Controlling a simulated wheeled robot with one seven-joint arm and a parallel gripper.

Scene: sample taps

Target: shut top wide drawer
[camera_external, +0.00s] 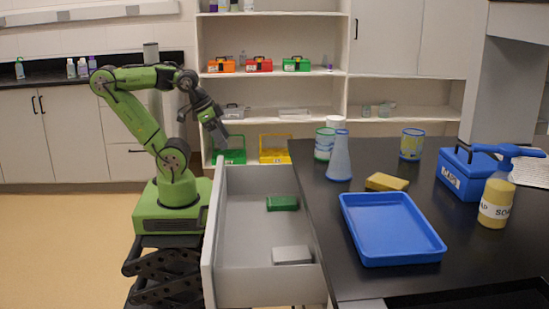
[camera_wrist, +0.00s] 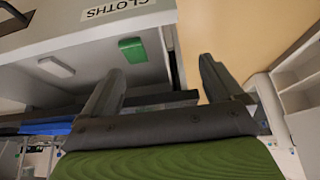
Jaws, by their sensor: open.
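The wide grey drawer (camera_external: 245,240) is pulled well out of the dark-topped bench, toward the left. Its front panel (camera_external: 208,255) faces left. Inside lie a green block (camera_external: 282,203) and a pale grey block (camera_external: 292,254). In the wrist view the drawer (camera_wrist: 95,75) shows at upper left with the green block (camera_wrist: 132,49) and the pale block (camera_wrist: 56,66), beside a label reading CLOTHS (camera_wrist: 115,9). My gripper (camera_external: 216,137) is raised near the drawer's far front corner. Its two fingers are apart and empty in the wrist view (camera_wrist: 155,78).
The bench top (camera_external: 320,235) holds a blue tray (camera_external: 390,228), a yellow sponge (camera_external: 387,182), a soap bottle (camera_external: 495,203), a blue case (camera_external: 465,172) and cups. Shelves (camera_external: 270,105) with toolboxes stand behind. Open floor (camera_external: 60,240) lies left of my base.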

